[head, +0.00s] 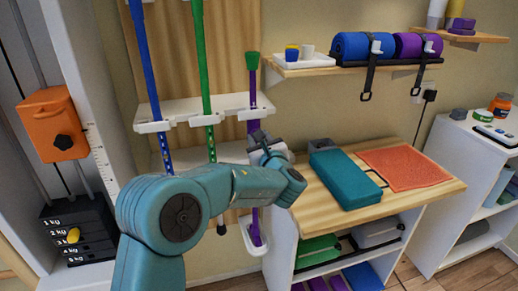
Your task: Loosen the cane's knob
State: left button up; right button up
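A purple cane (254,92) with a green top stands upright in the wall rack at the middle, its lower part (256,222) in a white foot holder (256,240). Blue (146,60) and green (203,60) poles hang to its left. My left gripper (266,143) is at the purple cane, just below the rack's white shelf. Its fingers are dark and small; I cannot tell whether they are open or shut. No knob on the cane can be made out; the gripper and forearm cover that stretch. My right gripper is not in view.
A wooden-topped cabinet (310,218) stands right of the cane, with a teal case (343,180) and an orange mat (404,167). A wall shelf (310,70) holds rolled mats with hanging straps. An orange weight-machine box (54,122) is at left.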

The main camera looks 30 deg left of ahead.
pick_arm(q)
jog(key=shift+w+n+b, duration=0.1)
jog(key=shift+n+b, duration=9.5)
jog(key=shift+b, duration=0.6)
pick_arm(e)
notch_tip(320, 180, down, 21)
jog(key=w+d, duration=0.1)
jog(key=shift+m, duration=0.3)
pick_arm(q)
jog(key=shift+r, duration=0.1)
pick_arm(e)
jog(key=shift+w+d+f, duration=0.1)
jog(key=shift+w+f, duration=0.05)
pick_arm(q)
jog(key=o, duration=1)
jog(key=shift+o, duration=0.2)
